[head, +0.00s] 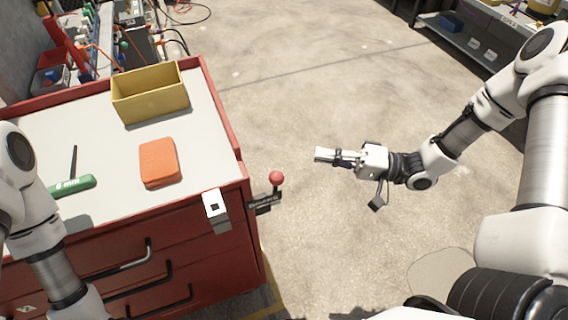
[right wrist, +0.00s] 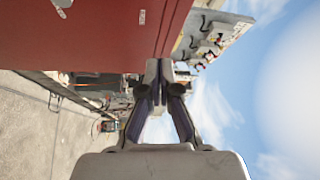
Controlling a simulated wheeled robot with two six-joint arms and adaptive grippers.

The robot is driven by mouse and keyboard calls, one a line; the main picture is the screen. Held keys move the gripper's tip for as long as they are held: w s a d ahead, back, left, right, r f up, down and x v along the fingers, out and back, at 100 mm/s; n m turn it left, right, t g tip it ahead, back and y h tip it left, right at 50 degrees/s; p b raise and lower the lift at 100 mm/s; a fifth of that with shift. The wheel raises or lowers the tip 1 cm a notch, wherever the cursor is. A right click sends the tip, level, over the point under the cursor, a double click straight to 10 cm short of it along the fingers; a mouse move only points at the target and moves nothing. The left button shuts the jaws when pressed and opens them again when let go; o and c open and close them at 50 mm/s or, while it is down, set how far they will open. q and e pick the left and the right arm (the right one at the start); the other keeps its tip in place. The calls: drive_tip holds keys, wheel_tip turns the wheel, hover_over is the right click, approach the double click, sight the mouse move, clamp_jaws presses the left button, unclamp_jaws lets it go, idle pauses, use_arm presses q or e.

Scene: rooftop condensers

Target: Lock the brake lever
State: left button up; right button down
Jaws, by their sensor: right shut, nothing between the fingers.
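The brake lever has a red ball knob (head: 276,178) and stands at the right side of a red tool cart (head: 243,165). A dark labelled bracket (head: 264,202) sits at its base. My right gripper (head: 318,155) is shut and empty, in the air to the right of the knob and a little farther back, apart from it. In the right wrist view its fingers (right wrist: 160,88) are together beside the red cart side (right wrist: 90,35); I cannot make out the lever there. My left arm shows at the left edge, but its gripper is out of view.
A white plate with a black square (head: 214,206) sits at the front edge. Open concrete floor lies right of the cart. A shelf (head: 475,45) stands back right.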

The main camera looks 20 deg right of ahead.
drive_tip(key=b, duration=0.2)
hover_over(276, 190)
drive_tip(key=w+d, duration=0.2)
drive_tip(key=d, duration=0.1)
drive_tip(key=shift+s+a, duration=0.1)
drive_tip(key=shift+a, duration=0.1)
drive_tip(key=shift+s+d, duration=0.1)
